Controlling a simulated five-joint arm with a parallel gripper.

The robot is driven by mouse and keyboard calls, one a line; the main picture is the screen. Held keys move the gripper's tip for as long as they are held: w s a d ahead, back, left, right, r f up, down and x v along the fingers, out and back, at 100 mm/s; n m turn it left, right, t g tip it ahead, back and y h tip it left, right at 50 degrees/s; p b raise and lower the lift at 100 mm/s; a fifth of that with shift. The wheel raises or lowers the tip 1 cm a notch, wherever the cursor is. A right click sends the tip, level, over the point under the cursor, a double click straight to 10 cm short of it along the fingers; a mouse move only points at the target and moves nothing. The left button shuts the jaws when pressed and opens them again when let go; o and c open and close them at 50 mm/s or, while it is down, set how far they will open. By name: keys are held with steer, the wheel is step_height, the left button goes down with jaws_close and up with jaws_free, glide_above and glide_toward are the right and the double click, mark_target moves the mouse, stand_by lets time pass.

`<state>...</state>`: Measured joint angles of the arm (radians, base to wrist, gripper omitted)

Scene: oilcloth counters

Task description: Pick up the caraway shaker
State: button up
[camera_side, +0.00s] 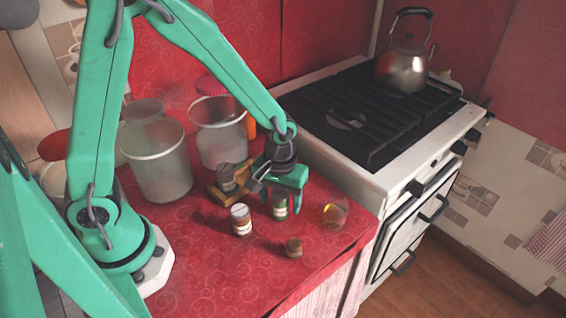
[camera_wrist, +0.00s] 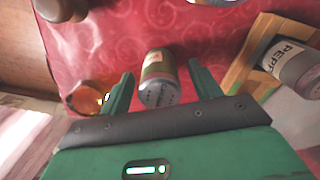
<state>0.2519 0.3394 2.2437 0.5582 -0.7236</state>
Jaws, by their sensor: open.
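A small shaker (camera_wrist: 157,72) with a grey lettered cap, a pale label band and dark greenish contents stands between the open fingers of my gripper (camera_wrist: 160,69) in the wrist view. Its lettering is too blurred to read surely, so I cannot confirm that it is the caraway shaker. In the side view this shaker (camera_side: 280,207) stands upright on the red counter, directly under my gripper (camera_side: 284,196). A finger hides part of it. I see a gap on each side of it in the wrist view.
A white-labelled shaker (camera_side: 241,221) stands just left. A wooden rack (camera_side: 217,194) holds a jar marked PEPP (camera_wrist: 292,66). An amber glass piece (camera_side: 334,215) and a small brown piece (camera_side: 294,247) lie nearby. Frosted tubs (camera_side: 158,165) stand behind; the stove (camera_side: 370,185) is right.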

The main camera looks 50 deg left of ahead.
mark_target(280, 195)
stand_by(0.5)
steer(key=c, duration=1.1)
steer(key=shift+r, duration=0.1)
steer(key=shift+r, duration=0.75)
steer(key=r, duration=0.3)
steer(key=shift+s+d, duration=0.3)
steer(key=shift+d, duration=0.05)
steer(key=s+d+r, duration=0.4)
steer(key=s+d, duration=0.1)
steer(key=s+d+r, duration=0.2)
steer(key=shift+s+d+r, duration=0.1)
steer(key=shift+s+d, duration=0.15)
steer(key=shift+s, duration=0.15)
